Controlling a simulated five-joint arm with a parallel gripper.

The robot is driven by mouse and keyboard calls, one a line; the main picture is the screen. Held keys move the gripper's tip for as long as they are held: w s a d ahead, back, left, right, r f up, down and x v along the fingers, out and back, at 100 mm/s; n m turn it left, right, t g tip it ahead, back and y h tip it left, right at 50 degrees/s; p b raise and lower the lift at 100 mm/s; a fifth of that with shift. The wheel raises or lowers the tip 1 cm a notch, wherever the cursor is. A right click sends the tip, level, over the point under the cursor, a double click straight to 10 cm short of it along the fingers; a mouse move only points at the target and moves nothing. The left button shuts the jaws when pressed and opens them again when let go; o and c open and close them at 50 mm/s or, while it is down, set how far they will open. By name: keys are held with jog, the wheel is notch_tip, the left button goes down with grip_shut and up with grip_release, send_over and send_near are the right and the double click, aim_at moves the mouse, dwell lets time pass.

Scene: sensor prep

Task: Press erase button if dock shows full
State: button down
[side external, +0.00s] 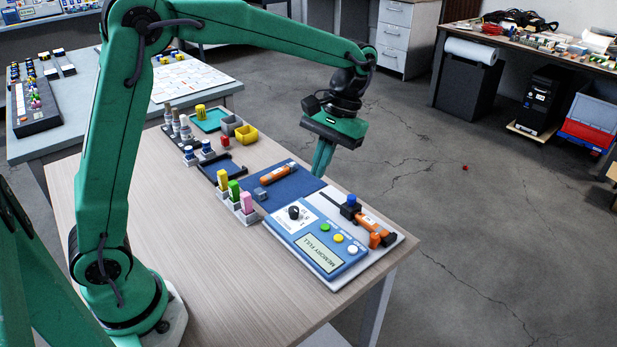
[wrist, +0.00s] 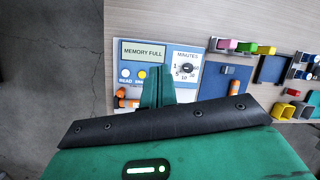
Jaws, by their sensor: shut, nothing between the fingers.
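The blue and white dock (side external: 297,243) lies on a pale board at the table's near right corner. Its display (side external: 320,253) reads MEMORY FULL, also legible in the wrist view (wrist: 144,52). Beside the display are a white button (side external: 353,249), a yellow button (side external: 338,238) and a green button (side external: 325,227). In the wrist view the white button is labelled READ; the yellow button (wrist: 141,75) has a partly hidden label that seems to begin ERA. The green one is hidden there behind my fingers. My gripper (side external: 319,172) is shut and empty, raised beyond the dock.
A black knob (side external: 294,212) marked MINUTES sits on the dock. An orange sensor with a blue-topped black holder (side external: 350,204) stands along the dock's far side. A blue mat (side external: 289,187) holds another orange sensor (side external: 278,173). Coloured blocks (side external: 234,192) stand left of the dock.

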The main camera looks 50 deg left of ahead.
aim_at(341, 235)
jog(key=w+d+f+n+g, duration=0.1)
jog(key=w+d+f+g, duration=0.2)
jog(key=f, duration=0.4)
jog(key=shift+w+y, duration=0.4)
jog(key=shift+w, duration=0.15)
jog(key=shift+f, duration=0.25)
jog(key=shift+f, duration=4.2)
jog(key=shift+a+f, duration=0.15)
jog(key=shift+f, duration=0.7)
jog(key=shift+r, duration=0.85)
